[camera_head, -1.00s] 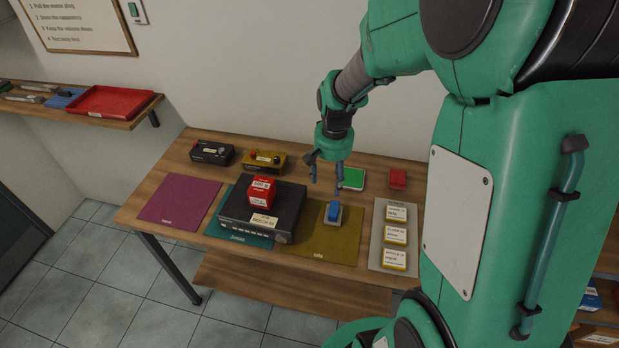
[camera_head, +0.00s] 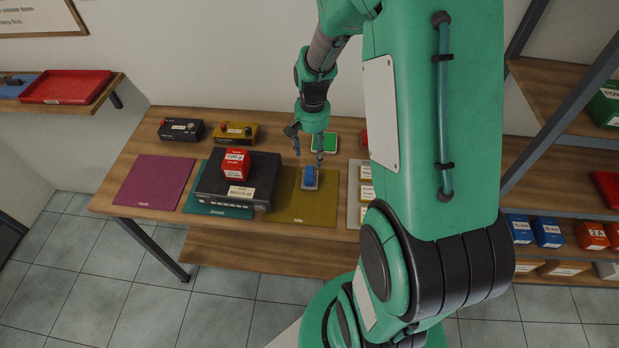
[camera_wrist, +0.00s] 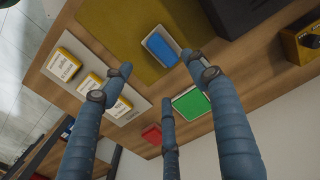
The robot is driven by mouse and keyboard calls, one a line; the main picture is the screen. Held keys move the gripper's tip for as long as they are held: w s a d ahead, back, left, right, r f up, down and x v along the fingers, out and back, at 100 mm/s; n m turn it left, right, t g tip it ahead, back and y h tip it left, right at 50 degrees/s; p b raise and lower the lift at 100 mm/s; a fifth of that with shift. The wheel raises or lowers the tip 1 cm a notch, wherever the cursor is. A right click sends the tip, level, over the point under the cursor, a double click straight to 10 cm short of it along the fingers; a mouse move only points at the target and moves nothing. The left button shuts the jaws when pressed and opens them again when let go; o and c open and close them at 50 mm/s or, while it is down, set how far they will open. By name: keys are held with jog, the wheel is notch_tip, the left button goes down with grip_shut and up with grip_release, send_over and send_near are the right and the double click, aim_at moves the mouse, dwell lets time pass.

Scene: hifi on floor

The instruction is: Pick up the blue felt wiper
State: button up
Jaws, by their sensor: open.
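The blue felt wiper (camera_head: 309,175) has a blue top and a pale grey base. It stands on the olive mat (camera_head: 285,212) on the table, right of the black hi-fi unit. In the wrist view the wiper (camera_wrist: 161,47) lies beyond the fingertips, near the mat's edge. My gripper (camera_head: 307,148) hangs above the table, just behind and above the wiper. In the wrist view my gripper (camera_wrist: 155,80) has its fingers spread apart, with nothing between them. It is not touching the wiper.
The black hi-fi unit (camera_head: 210,187) carries a red box (camera_head: 235,164). A green-topped pad (camera_head: 330,142) lies behind the wiper. A grey tray with yellow-edged labelled blocks (camera_wrist: 113,84) lies to the right in the head view. Black and yellow boxes stand at the back left.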

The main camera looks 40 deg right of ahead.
aim_at(312, 173)
notch_tip(312, 173, down, 7)
jog(key=shift+f, duration=0.2)
dwell(0.5)
jog(key=shift+f, duration=2.55)
jog(key=shift+c, duration=0.3)
jog(key=c, duration=1.2)
